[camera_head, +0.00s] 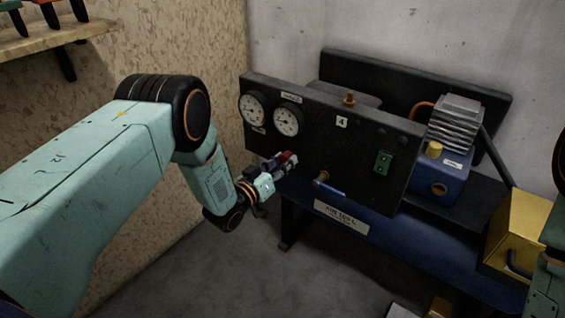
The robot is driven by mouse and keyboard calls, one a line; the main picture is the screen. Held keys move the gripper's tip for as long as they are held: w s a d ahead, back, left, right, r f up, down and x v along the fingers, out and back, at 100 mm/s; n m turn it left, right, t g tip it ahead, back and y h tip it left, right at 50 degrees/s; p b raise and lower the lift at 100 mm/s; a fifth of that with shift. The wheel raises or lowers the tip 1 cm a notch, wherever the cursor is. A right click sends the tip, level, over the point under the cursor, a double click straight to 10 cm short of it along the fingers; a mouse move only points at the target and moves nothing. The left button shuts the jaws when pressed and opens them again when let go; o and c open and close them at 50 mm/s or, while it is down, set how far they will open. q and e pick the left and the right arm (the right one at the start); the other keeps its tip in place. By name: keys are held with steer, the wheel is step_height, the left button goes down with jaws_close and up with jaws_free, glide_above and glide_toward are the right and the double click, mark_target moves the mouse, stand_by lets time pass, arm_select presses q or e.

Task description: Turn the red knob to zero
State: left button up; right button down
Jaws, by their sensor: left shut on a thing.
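The red knob (285,157) sits low on the left side of the black panel (319,137), below two round white gauges (286,121). Only a small part of it shows, because my left gripper (281,163) covers most of it. My left arm reaches in from the left, and its gripper is shut on the red knob at the panel face. The knob's markings are too small to read. My right gripper is not in view; only a bit of my right arm shows at the right edge.
A blue-handled valve (328,188) and a green switch plate (382,162) sit on the panel to the right. A blue compressor (441,177) stands behind, and a yellow box (518,235) is at the right. A wooden shelf (50,38) is on the left wall.

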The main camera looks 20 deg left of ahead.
arm_select(q)
steer(key=n, duration=0.5)
steer(key=shift+a+n, duration=0.1)
steer(key=shift+n, duration=0.2)
steer(key=n, duration=0.4)
steer(key=shift+f, duration=0.1)
steer(key=n, duration=0.5)
steer(key=shift+n+b, duration=0.4)
steer(key=shift+a+f+n, duration=0.1)
steer(key=shift+n, duration=2.1)
steer(key=o, duration=1.2)
steer(key=shift+c, duration=0.2)
